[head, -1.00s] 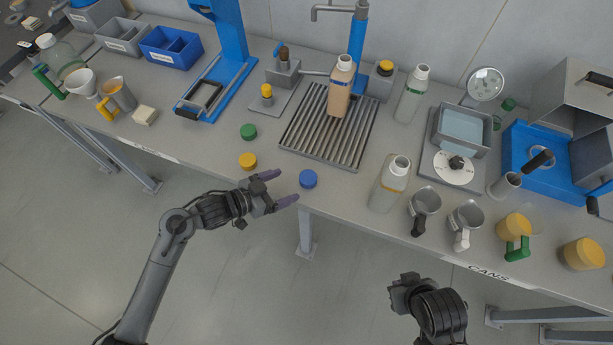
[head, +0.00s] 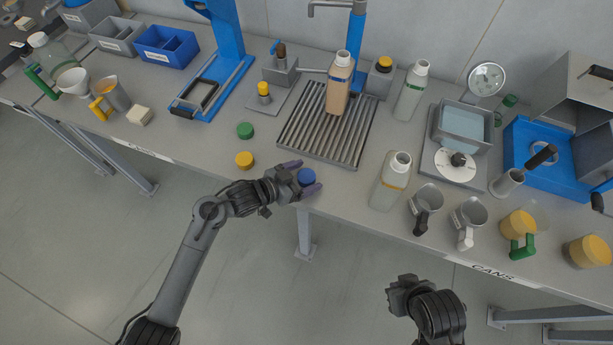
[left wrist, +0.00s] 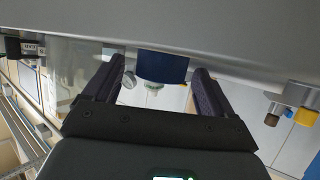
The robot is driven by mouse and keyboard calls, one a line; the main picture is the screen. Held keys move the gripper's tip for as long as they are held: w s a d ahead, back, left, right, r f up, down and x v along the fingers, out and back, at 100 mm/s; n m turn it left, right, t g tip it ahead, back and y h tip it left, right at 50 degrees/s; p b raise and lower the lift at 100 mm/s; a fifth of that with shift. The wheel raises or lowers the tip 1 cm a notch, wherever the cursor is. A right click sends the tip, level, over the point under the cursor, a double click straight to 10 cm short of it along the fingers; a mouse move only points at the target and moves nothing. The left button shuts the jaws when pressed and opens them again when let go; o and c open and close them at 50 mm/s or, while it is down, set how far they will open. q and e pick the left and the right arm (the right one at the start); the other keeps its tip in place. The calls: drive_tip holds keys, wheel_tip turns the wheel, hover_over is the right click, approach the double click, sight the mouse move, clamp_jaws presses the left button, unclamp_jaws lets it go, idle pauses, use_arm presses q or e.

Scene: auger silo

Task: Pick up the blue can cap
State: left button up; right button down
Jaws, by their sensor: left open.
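The blue can cap (head: 306,177) lies on the grey bench near its front edge. My left gripper (head: 305,180) is open, with its two purple-grey fingers on either side of the cap.
A yellow cap (head: 244,160) and a green cap (head: 245,130) lie left of the blue one. A slatted drain grate (head: 300,137) with a tan bottle (head: 340,85) is behind. A pale bottle (head: 390,182) stands to the right. The bench between cap and pale bottle is clear.

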use_arm(q)
drive_tip(key=c, duration=1.1)
